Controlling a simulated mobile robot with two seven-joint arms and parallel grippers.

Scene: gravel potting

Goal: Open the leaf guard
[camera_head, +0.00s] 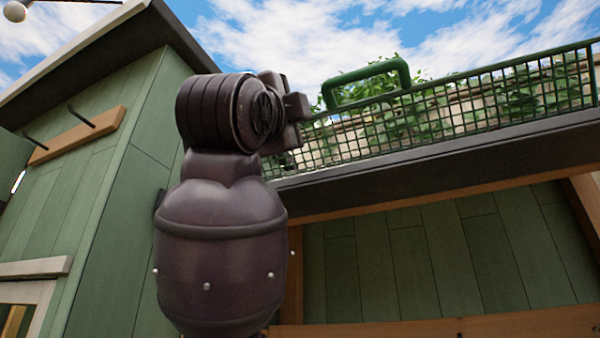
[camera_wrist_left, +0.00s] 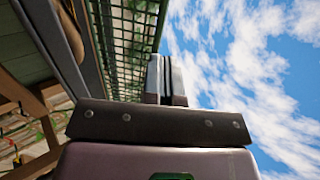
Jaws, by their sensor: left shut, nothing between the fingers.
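The leaf guard (camera_head: 455,112) is a green wire-mesh panel in a green frame above the dark gutter edge, with a green bar handle (camera_head: 367,76) on its upper edge. It slants up to the right in the head view. The mesh also shows at the top of the left wrist view (camera_wrist_left: 130,38). My left gripper (camera_head: 298,106) is at the left end of the mesh, left of and below the handle. Its fingers (camera_wrist_left: 166,78) are shut and empty, beside the mesh edge in the wrist view. I cannot tell whether they touch it. My right gripper is out of view.
The dark gutter or roof edge (camera_head: 430,160) runs below the mesh, above a green plank wall (camera_head: 410,255). A green shed wall with a wooden hook rail (camera_head: 78,135) stands at left. Leafy plants (camera_head: 520,95) show behind the mesh. Open sky lies above.

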